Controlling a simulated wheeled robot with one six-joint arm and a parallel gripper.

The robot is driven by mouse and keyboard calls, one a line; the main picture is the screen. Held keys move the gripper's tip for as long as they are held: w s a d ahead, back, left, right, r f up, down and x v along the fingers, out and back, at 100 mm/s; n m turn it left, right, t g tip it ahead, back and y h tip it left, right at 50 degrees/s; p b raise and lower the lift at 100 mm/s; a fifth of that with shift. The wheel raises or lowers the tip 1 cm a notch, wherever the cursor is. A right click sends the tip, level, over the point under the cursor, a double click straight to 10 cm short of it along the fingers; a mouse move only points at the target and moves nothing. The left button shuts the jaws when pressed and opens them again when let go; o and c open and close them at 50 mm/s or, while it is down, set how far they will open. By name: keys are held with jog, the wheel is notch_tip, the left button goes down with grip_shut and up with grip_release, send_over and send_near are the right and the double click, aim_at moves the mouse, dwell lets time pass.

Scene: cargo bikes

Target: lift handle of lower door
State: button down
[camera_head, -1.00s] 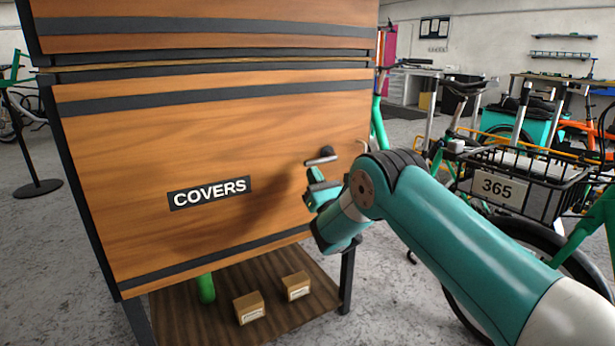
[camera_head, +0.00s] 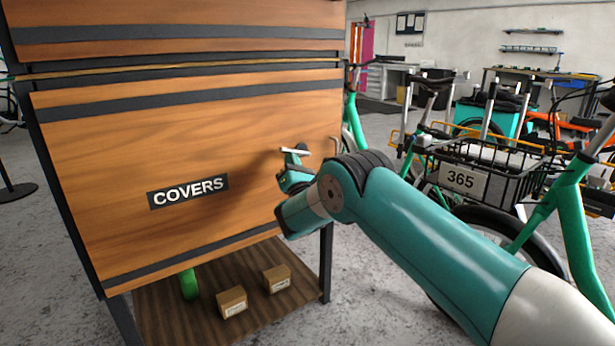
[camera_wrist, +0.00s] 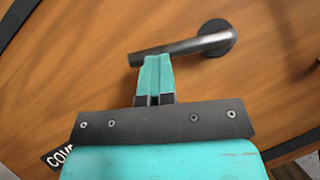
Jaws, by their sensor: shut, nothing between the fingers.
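The lower door (camera_head: 110,150) is a wood panel with dark bands and a COVERS label (camera_head: 188,191). It looks closed. Its lever handle (camera_head: 297,152) is a short grey bar near the right edge. In the wrist view the handle (camera_wrist: 185,47) runs left from a round mount, its free end tilted up relative to the door's label. My gripper (camera_head: 291,172) is shut and empty just below the handle. In the wrist view the fingertips of my gripper (camera_wrist: 156,62) meet the underside of the bar near its free end. Exact contact is hard to tell.
Two small cardboard boxes (camera_head: 232,301) (camera_head: 277,278) and a green post (camera_head: 189,284) are on the shelf below. A bike with a basket and a 365 plate (camera_head: 460,178) stands close on the right, behind my arm.

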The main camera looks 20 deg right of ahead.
jog(key=r+m+h, duration=0.1)
jog(key=m, duration=0.1)
jog(key=a+r+m+h, duration=0.1)
jog(key=r+m, duration=0.1)
jog(key=shift+w+a+g, duration=0.1)
jog(key=shift+g, duration=0.3)
jog(key=w+d+r+m+g+h+p, duration=0.1)
jog(key=d+r+m+g+h+p, duration=0.2)
jog(key=m, duration=0.7)
jog(key=shift+d+r+g+h+p, duration=0.3)
jog(key=shift+d+r+g+p, duration=0.35)
jog(key=shift+g+p, duration=0.65)
jog(key=shift+d+f+m, duration=0.15)
jog(key=shift+m, duration=0.15)
jog(key=b, duration=0.2)
send_near(287, 150)
notch_tip(287, 150, up, 3)
jog(key=s, duration=0.2)
jog(key=shift+d+f, duration=0.1)
jog(key=shift+d, duration=0.2)
